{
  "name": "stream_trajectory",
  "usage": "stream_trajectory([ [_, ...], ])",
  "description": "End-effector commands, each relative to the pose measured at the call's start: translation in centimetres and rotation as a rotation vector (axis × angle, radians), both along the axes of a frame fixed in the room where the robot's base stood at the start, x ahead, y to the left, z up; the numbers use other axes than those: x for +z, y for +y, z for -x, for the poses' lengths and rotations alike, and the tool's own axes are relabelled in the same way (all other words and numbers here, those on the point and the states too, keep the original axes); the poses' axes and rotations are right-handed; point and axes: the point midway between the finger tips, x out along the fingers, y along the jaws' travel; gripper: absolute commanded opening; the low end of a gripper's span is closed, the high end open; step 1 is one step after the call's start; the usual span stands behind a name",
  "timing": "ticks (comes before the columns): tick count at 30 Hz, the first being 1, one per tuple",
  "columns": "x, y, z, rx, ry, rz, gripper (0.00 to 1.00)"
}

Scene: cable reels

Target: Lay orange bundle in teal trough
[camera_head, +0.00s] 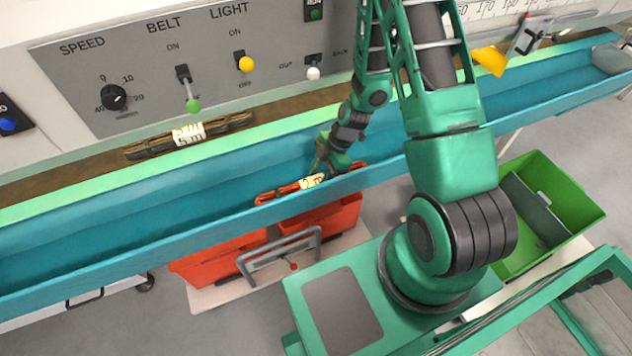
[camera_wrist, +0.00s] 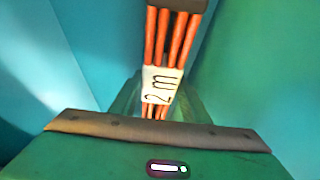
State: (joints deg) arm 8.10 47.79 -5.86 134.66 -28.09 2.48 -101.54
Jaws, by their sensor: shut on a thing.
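The orange bundle (camera_head: 290,190) has a pale label and dark ends. In the wrist view the bundle (camera_wrist: 175,40) runs up from the jaws, and its label reads 2m. My gripper (camera_head: 318,175) is shut on the bundle near the label. The teal trough (camera_head: 150,205) is a long channel crossing the head view. The bundle shows over the trough's near side wall, close to its rim. Blue-teal surfaces (camera_wrist: 35,60) lie behind the bundle in the wrist view. I cannot tell whether the bundle touches the trough. The fingertips are partly hidden by the bundle.
A dark bundle with a pale label (camera_head: 188,134) lies on the brown ledge behind the trough. A control panel (camera_head: 140,75) with switches stands behind. Red bins (camera_head: 215,262) and a green bin (camera_head: 555,200) sit below the trough's front. The trough's left stretch looks empty.

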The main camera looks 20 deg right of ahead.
Motion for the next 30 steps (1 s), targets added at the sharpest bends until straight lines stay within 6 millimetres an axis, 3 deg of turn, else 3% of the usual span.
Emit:
stream_trajectory([
  [4,-1.03,0.03,-0.01,0.000,-0.001,-0.001,0.06],
  [15,-1.29,0.04,-0.02,0.000,-0.001,-0.001,0.06],
  [16,-1.31,0.02,-0.02,0.000,-0.001,0.000,0.47],
  [18,-1.29,0.02,-0.02,0.000,-0.001,0.000,0.61],
  [30,-0.78,-0.11,-0.06,-0.001,-0.002,0.000,0.61],
])
